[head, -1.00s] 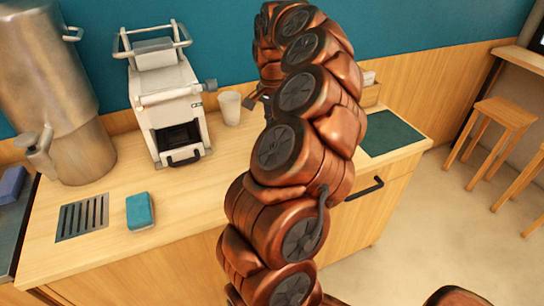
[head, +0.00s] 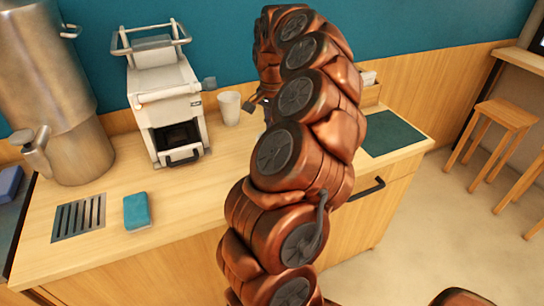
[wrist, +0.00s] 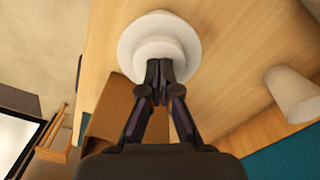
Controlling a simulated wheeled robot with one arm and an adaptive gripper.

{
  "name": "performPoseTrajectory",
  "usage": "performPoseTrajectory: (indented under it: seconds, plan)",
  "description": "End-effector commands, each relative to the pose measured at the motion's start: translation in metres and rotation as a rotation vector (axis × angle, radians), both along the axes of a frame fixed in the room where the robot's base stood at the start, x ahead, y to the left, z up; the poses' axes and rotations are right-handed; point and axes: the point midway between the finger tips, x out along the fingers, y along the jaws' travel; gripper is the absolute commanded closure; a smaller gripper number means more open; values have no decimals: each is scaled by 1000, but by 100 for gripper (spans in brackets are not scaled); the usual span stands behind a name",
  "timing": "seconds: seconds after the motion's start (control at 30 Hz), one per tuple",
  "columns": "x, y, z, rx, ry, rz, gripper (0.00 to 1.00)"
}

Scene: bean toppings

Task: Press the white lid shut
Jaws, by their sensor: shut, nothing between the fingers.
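A round white lid-like piece (wrist: 158,40) with stepped rings shows at the top of the wrist view, over the wooden counter. My gripper (wrist: 161,70) is shut with nothing between its fingers. Its fingertips overlap the near edge of the white piece in the picture; I cannot tell whether they touch it. Whether the lid sits flush or raised is also unclear. In the head view my arm hides the lid and most of the gripper.
A white cup (head: 229,108) stands left of my arm; it shows in the wrist view (wrist: 294,95) too. A brown box (wrist: 112,108) is close beside my fingers. A white machine (head: 166,100), a steel urn (head: 60,95) and a teal sponge (head: 137,211) are at left. A green mat (head: 390,134) lies right.

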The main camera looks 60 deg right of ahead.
Motion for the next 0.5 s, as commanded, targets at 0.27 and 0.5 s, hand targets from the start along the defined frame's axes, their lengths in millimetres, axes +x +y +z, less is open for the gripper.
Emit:
performPoseTrajectory:
  seconds: [0.27,0.5]
  plan:
    - [0,0,1,1,1,0,100]
    - [0,0,19,1,3,0,100]
